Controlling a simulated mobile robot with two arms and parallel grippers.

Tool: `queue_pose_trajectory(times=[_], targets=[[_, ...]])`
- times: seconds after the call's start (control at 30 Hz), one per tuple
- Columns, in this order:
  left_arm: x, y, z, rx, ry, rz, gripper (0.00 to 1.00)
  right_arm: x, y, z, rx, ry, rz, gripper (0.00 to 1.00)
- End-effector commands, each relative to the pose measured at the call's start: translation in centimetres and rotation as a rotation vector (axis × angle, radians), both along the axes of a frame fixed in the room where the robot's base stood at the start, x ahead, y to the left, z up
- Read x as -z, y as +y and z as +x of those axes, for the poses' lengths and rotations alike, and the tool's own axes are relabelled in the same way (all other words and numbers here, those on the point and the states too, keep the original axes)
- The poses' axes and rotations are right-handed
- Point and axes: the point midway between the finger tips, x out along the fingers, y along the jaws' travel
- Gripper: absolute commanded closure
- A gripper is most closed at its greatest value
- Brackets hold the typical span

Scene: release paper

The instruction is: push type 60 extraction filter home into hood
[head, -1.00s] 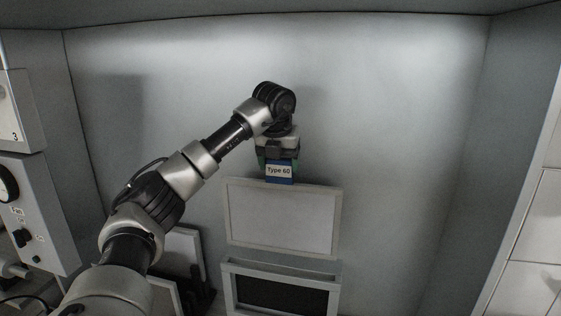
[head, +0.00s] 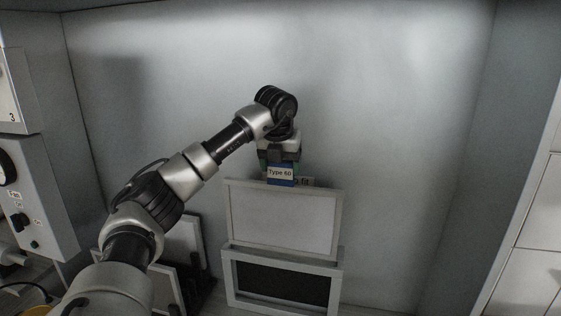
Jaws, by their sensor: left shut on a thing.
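The type 60 extraction filter (head: 283,220) is a pale flat panel in a grey frame, upright in the middle of the head view. A blue and white "Type 60" tag (head: 280,175) is at its top edge, with a second label partly hidden behind it. My left gripper (head: 280,158) points down from above and is shut on the filter at the tag. The hood (head: 231,280) is a light grey frame with a dark opening, directly below. The filter's lower edge meets the hood's top; how deep it sits is hidden. My right gripper is out of view.
Several framed panels (head: 187,240) lean in a dark rack (head: 206,288) left of the hood. A grey control box (head: 40,195) with knobs stands at the far left. The back wall is bare, and the space right of the hood is clear.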

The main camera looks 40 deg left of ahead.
Motion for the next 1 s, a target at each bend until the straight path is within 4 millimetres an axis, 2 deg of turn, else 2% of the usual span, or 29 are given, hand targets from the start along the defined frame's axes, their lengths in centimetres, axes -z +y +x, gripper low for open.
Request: queue_pose_trajectory(times=[1.0], targets=[[0.26, 0.06, 0.21, -0.001, 0.000, 0.000, 1.00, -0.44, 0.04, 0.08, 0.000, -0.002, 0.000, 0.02]])
